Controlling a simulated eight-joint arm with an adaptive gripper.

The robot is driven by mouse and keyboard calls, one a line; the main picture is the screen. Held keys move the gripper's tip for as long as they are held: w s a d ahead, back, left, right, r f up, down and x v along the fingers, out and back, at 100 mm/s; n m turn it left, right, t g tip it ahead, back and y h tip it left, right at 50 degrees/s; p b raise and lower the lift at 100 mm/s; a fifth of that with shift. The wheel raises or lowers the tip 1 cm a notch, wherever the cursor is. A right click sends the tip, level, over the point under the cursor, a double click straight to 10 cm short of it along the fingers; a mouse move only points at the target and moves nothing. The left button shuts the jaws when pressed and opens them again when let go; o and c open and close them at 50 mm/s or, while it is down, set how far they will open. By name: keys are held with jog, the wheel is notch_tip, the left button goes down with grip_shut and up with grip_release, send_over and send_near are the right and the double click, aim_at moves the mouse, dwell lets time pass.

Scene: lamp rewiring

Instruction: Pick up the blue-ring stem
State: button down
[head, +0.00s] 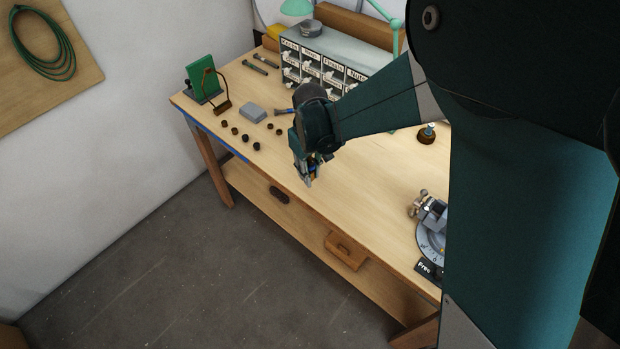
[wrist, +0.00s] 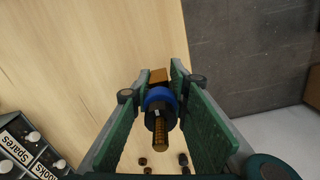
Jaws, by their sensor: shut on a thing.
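My gripper (head: 309,182) is over the front part of the wooden bench. In the wrist view its two green fingers (wrist: 161,88) are closed on the blue-ring stem (wrist: 159,98). The stem has a blue ring, a black collar and a threaded brass-coloured rod pointing toward the wrist camera. A brown piece shows just beyond the ring; I cannot tell whether it belongs to the stem. In the head view only a small bit of blue shows between the fingers, and most of the stem is hidden.
A green stand (head: 202,77) is at the far left corner. A labelled drawer cabinet (head: 330,58) stands at the back. A round dial fixture (head: 432,236) sits right, partly hidden by my arm.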

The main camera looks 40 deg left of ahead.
aim_at(310, 160)
jog(key=shift+r, duration=2.7)
